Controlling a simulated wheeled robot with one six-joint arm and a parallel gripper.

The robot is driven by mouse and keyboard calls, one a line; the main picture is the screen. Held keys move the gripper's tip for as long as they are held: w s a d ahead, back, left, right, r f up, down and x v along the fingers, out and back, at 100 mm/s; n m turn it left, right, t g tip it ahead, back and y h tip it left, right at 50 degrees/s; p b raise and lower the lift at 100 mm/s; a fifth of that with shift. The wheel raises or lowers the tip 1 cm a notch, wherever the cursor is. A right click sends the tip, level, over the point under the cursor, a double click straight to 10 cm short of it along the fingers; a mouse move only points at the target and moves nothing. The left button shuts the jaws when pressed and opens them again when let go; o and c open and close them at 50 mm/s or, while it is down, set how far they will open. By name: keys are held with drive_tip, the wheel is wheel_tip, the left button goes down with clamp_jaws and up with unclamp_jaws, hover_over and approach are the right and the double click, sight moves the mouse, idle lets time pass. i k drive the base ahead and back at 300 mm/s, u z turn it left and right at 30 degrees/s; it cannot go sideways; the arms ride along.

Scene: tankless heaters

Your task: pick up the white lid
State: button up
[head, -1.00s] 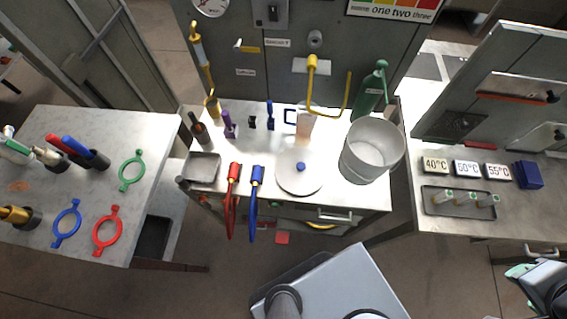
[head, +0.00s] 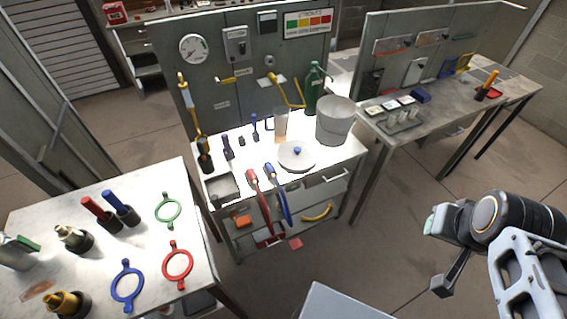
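The white lid (head: 288,159) is a round, flat disc with a blue knob (head: 297,150) on top. It lies on the middle workbench near its front edge, in front of the grey pot (head: 335,122). My gripper (head: 436,255) is at the lower right, over the floor, well to the right of the bench and apart from the lid.
Red-handled and blue-handled tools (head: 278,194) hang over the bench front left of the lid. A grey tray (head: 222,188) is at the bench's left corner. A clear cup (head: 281,124) and green bottle (head: 313,92) stand behind. Open floor lies between bench and arm.

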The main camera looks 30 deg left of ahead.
sight(292, 155)
drive_tip(key=u, duration=1.1)
drive_tip(key=i, duration=1)
